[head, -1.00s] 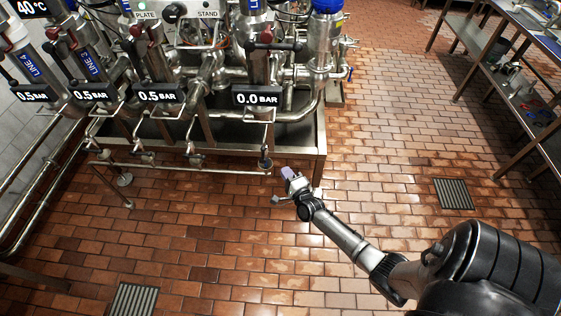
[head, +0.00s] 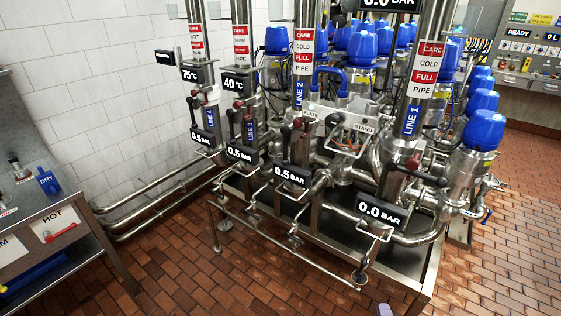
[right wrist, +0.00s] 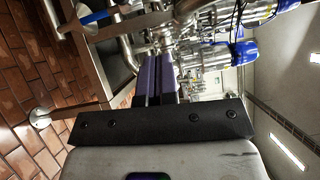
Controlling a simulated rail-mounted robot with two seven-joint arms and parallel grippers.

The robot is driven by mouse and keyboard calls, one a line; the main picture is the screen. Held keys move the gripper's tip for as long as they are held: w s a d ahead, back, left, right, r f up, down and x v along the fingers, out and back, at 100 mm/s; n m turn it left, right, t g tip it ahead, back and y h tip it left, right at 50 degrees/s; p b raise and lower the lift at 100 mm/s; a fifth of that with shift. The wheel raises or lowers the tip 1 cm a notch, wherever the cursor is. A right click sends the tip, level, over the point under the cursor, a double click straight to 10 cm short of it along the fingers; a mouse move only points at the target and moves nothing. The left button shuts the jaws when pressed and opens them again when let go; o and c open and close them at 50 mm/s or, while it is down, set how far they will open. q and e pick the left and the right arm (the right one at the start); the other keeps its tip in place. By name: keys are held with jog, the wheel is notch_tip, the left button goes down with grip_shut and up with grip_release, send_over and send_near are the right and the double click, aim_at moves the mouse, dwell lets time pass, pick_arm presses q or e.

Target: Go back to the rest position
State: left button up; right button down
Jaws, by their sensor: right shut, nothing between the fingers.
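My right gripper (head: 385,310) shows only as a small purple tip at the bottom edge of the head view, in front of the valve stand's near corner. In the right wrist view, its two purple fingers (right wrist: 157,78) are together with nothing between them. They point towards the steel pipework, apart from it as far as I can tell. The valve matrix (head: 350,170) stands in the middle of the head view, with upright pipes, blue-topped valves and pressure displays. The display at the right end (head: 382,211) reads 0.0 BAR. My left gripper is not in view.
A steel bench (head: 88,222) with HOT and DRY labels stands at the left. A low pipe rail (head: 290,246) runs along the stand's front. The tiled floor (head: 170,275) is clear between them. A panel marked READY (head: 517,32) is at the back right.

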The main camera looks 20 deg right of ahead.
jog(key=a+f+n+g+y, duration=0.4)
jog(key=f+n+y, duration=0.15)
jog(key=n, duration=0.35)
jog(key=a+r+n+g+y, duration=0.25)
jog(key=a+n+g, duration=0.35)
jog(key=n, duration=0.4)
jog(key=s+a+r+n+g+h, duration=0.15)
jog(key=s+a+r+n, duration=0.45)
jog(key=s+a+r, duration=0.8)
jog(key=s+f+g+y, duration=0.15)
jog(key=s+f, duration=0.25)
jog(key=s, duration=0.4)
notch_tip(320, 180, up, 37)
jog(key=p, duration=3.7)
jog(key=shift+a+n, duration=0.3)
jog(key=shift+a, duration=0.05)
